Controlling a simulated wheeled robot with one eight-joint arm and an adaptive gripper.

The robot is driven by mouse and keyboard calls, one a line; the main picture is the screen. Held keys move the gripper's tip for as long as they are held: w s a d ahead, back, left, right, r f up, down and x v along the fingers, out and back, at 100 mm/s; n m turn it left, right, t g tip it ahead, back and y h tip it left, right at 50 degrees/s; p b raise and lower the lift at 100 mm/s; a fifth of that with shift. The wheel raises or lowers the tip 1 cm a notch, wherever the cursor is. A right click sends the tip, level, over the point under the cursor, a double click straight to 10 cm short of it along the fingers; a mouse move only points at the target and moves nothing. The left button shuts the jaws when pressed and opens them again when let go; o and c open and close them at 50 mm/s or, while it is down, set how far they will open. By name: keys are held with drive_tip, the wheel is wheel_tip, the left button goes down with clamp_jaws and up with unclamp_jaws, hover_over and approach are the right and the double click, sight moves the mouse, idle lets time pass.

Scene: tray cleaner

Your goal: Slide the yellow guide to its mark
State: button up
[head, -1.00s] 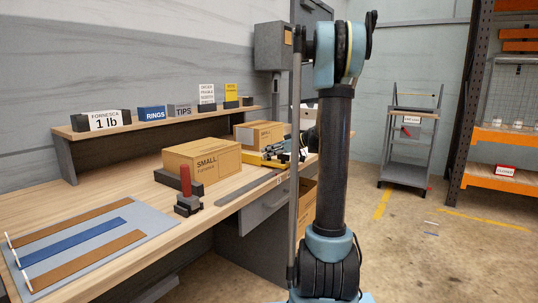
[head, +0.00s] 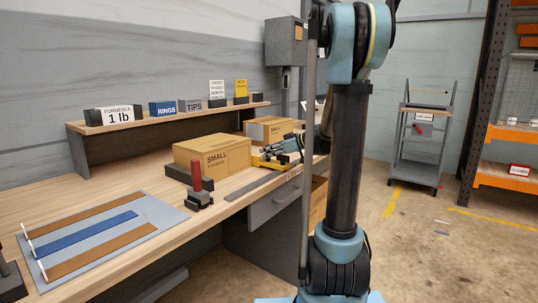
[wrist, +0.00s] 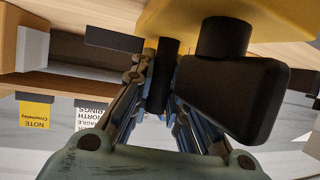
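The yellow guide (head: 268,162) is on the bench beside the small cardboard box, near the far end of the dark flat strip (head: 256,185). In the wrist view the guide's yellow body (wrist: 165,22) fills the top, with a black post (wrist: 162,85) and a larger black block (wrist: 232,98) on a short stem. My gripper (head: 284,150) is at the guide. In the wrist view my gripper's fingers (wrist: 163,75) close in on both sides of the black post, and appear to touch it. The black block partly hides the right finger. I cannot make out the mark.
A cardboard box (head: 214,154) stands left of the guide, with another box (head: 268,129) behind. A red-handled tool (head: 199,186) stands near the front edge. A grey mat (head: 165,212) with coloured strips lies at left. A labelled shelf (head: 140,123) runs along the back.

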drive_tip(key=o, duration=0.4)
drive_tip(key=v, duration=1.2)
drive_tip(key=shift+f, duration=0.15)
